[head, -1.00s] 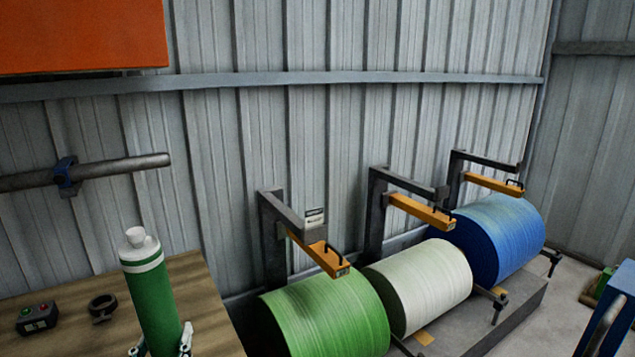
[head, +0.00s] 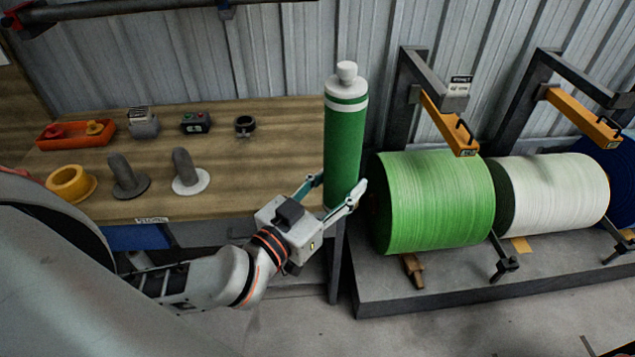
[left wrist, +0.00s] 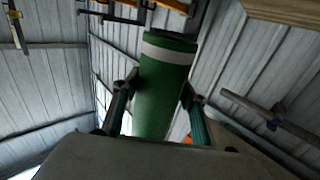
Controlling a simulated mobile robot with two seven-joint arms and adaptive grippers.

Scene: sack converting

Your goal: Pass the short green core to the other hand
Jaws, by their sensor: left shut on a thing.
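The short green core (head: 343,140) is an upright green cylinder with a white band and a white knobbed top. My left gripper (head: 338,197) is shut on its lower part and holds it up in front of the bench's right end. In the left wrist view the core (left wrist: 163,90) stands between the two fingers of the left gripper (left wrist: 157,105), which touch its sides. My right gripper is in neither view.
A wooden bench (head: 240,165) carries an orange tray (head: 75,134), a yellow ring (head: 71,184), two grey pegs, a button box (head: 195,122) and a dark clamp ring (head: 244,125). Large green (head: 435,202) and white (head: 553,194) rolls sit on a rack at right.

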